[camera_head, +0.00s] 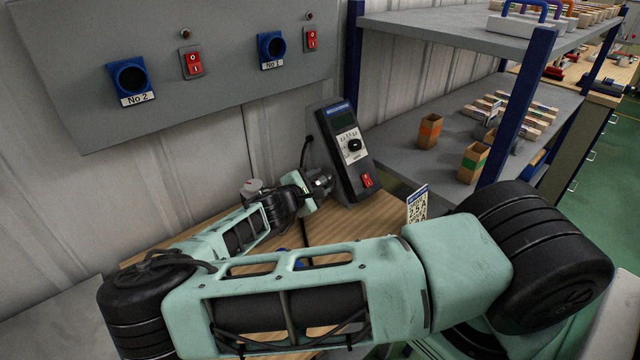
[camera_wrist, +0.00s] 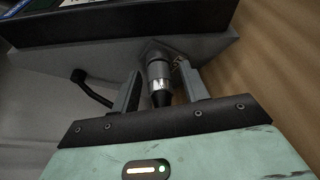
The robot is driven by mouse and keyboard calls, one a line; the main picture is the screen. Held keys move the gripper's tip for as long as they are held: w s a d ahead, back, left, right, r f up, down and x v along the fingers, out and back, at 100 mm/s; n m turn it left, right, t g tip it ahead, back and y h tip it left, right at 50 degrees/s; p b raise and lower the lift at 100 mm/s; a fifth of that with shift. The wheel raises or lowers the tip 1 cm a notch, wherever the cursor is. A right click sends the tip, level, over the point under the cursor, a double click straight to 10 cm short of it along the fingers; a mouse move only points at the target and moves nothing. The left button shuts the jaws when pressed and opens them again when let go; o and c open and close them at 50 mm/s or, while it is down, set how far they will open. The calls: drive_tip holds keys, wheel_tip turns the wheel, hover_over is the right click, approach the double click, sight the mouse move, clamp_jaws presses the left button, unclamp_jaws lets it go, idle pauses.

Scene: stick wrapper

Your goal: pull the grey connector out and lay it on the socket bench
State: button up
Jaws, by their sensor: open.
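The grey connector (camera_wrist: 158,72) is a short ribbed cylinder with a shiny band and a dark lower end in the wrist view. Its upper end meets the grey lower side of the tester (camera_wrist: 215,45). My gripper (camera_wrist: 160,78) is open, with one finger on each side of the connector and gaps visible beside it. In the head view my gripper (camera_head: 322,184) is beside the dark upright tester (camera_head: 345,150); the connector is too small to make out there. The wooden bench top (camera_head: 365,222) lies below, partly hidden by my arm.
A black cable (camera_wrist: 92,90) runs from the tester, left of my fingers. A wall panel holds blue sockets No 2 (camera_head: 130,78) and No 1 (camera_head: 271,48) with red switches. A coded sign (camera_head: 417,203) stands right of the tester. Shelves (camera_head: 400,130) with boxes stand on the right.

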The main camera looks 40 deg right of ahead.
drive_tip(key=shift+a, duration=0.55)
drive_tip(key=shift+c, duration=0.4)
clamp_jaws()
drive_tip(key=shift+a, duration=0.15)
drive_tip(key=shift+a, duration=0.65)
drive_tip(key=shift+a, duration=0.3)
